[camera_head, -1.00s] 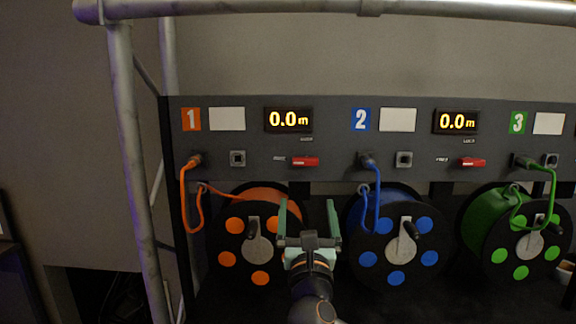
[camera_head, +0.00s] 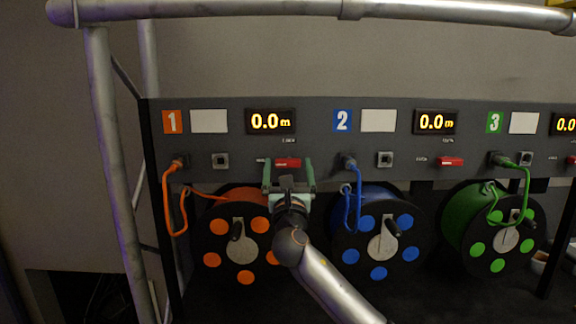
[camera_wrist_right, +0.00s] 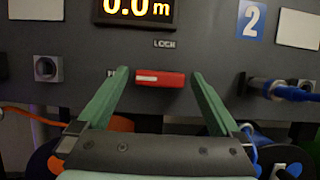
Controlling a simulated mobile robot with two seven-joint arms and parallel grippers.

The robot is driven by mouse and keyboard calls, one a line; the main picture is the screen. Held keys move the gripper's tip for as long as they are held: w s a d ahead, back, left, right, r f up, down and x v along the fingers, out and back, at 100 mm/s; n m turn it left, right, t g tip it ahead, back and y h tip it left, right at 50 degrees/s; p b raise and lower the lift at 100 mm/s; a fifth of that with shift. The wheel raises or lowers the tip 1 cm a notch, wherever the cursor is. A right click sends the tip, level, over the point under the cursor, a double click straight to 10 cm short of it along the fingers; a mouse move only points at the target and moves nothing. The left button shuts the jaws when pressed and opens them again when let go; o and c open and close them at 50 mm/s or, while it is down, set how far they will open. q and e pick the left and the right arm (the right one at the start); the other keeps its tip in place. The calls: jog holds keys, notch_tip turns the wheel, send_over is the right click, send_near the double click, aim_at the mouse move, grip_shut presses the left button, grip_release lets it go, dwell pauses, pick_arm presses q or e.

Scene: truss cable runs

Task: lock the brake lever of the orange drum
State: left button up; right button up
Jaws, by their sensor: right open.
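The orange drum (camera_head: 241,245) stands below the grey panel at the left, its black face dotted with orange discs. Its red brake lever (camera_head: 287,162) sits on the panel under the 0.0 m display and points sideways. In the right wrist view the red lever (camera_wrist_right: 162,79) lies level between the fingertips, with LOCK printed above it and partly hidden lettering at its left. My right gripper (camera_head: 289,168) is open, with its green fingers on either side of the lever; they also show in the right wrist view (camera_wrist_right: 160,85). I cannot tell any contact. My left gripper is not in view.
The blue drum (camera_head: 384,245) and green drum (camera_head: 497,238) stand to the right, with their own red levers on the panel. An orange cable (camera_head: 168,205) hangs from its plug at the left. A metal truss tube (camera_head: 300,9) crosses above the panel.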

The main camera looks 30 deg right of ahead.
jog(key=shift+w+d+r, duration=0.1)
jog(key=shift+c, duration=0.2)
jog(key=c, duration=1.3)
jog(key=shift+o, duration=0.2)
